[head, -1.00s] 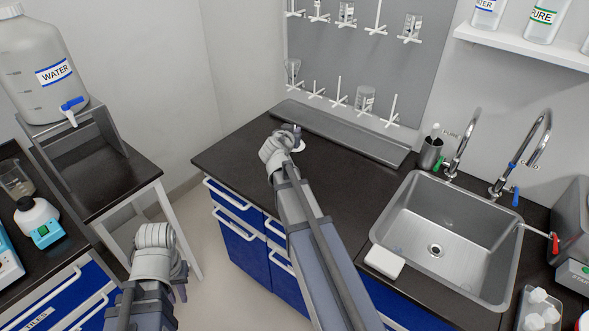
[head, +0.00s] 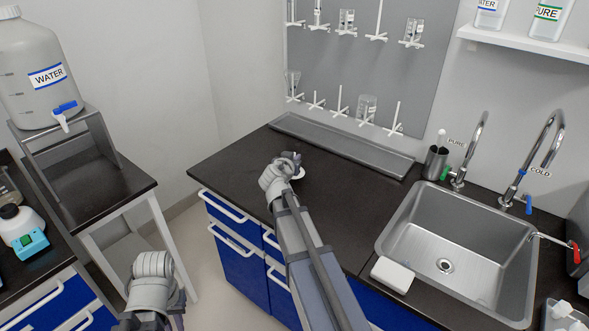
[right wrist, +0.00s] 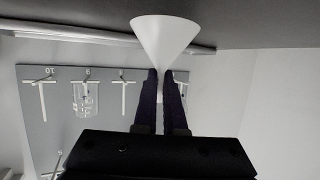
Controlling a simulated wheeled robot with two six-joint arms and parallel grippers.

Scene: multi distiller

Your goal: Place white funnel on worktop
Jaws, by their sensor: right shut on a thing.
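My right gripper (head: 293,160) is over the black worktop (head: 240,155), in front of the grey tray along the wall. It is shut on the narrow stem of the white funnel (right wrist: 165,38). In the right wrist view the funnel's wide mouth faces the worktop (right wrist: 255,20). In the head view only a small white part of the funnel (head: 299,173) shows beside the fingers. I cannot tell whether its rim touches the worktop. My left gripper (head: 176,308) is low at the left, away from the worktop; its fingers are mostly hidden.
A long grey tray (head: 340,146) lies along the back wall below a pegboard (head: 360,65) with glassware. A steel sink (head: 445,240) and a white block (head: 392,274) are to the right. The worktop left of the gripper is clear. A water tank (head: 40,75) stands far left.

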